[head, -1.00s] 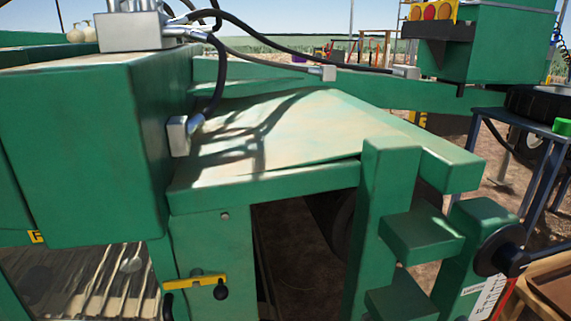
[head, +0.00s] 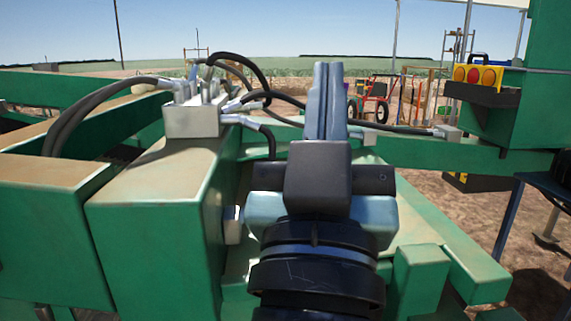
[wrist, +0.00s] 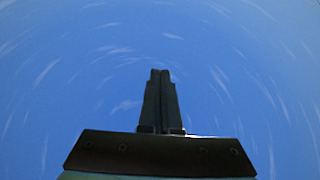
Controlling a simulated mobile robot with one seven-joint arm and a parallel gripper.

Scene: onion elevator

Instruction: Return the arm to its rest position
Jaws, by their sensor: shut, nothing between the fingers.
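My gripper (head: 326,102) stands upright in the middle of the head view, above the green machine. Its two fingers are together and point up, with nothing between them. My black and grey wrist shows below it. In the wrist view my gripper (wrist: 160,75) is also shut and empty against plain blue sky with thin white streaks.
The green machine (head: 150,240) fills the lower left. A grey valve block (head: 195,118) with black hoses (head: 95,100) sits on it. Open sky lies above.

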